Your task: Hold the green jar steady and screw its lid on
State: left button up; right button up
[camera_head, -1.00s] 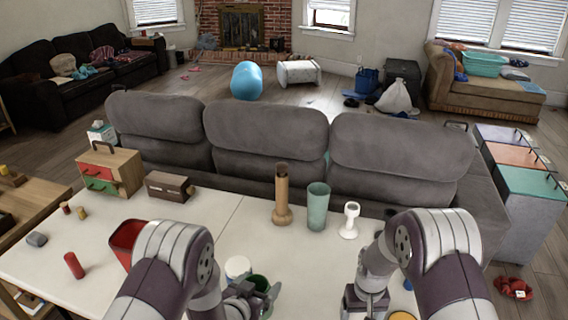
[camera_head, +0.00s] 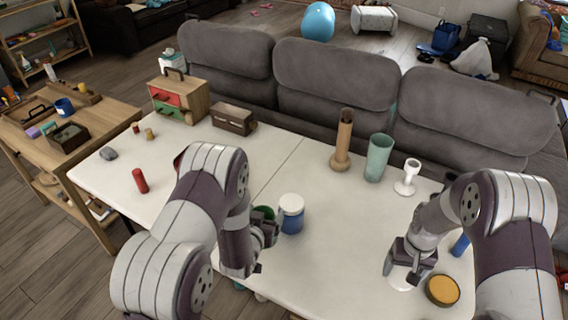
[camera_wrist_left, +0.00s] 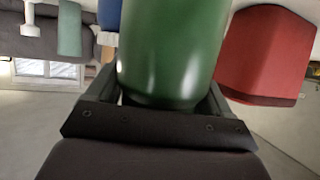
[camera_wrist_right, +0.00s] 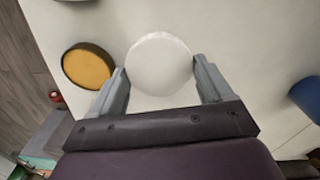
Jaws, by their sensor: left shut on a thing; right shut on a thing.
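The green jar (camera_head: 262,212) is in my left gripper (camera_head: 262,238), mostly hidden by it in the head view. In the left wrist view the green jar (camera_wrist_left: 172,50) fills the space between the fingers, which are shut on it. My right gripper (camera_head: 408,262) is at the right part of the table, shut on a round white lid (camera_head: 400,279). The right wrist view shows the white lid (camera_wrist_right: 160,64) between the fingertips. I cannot tell whether it touches the table. The jar and this lid are well apart.
A blue jar with a white top (camera_head: 291,214) stands just right of the green jar. An orange-topped disc (camera_head: 443,290) lies beside my right gripper, with a blue object (camera_head: 460,245) behind it. A red container (camera_wrist_left: 268,55) is near the green jar. The table's middle is clear.

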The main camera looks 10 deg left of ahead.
pick_arm(q)
jog(key=s+d+f+m+g+h, duration=0.1)
jog(key=s+d+m+h, duration=0.3)
jog(key=d, duration=0.3)
jog(key=s+d+f+m+g+h, duration=0.1)
jog(key=s+d+m+g+h, duration=0.1)
jog(key=d, duration=0.5)
jog(key=s+m+h, duration=0.1)
jog(key=s+h, duration=0.1)
jog(key=s, duration=0.1)
jog(key=shift+d+f+m+h, duration=0.2)
jog(key=shift+f+m+h, duration=0.1)
jog(key=shift+f+m, duration=0.1)
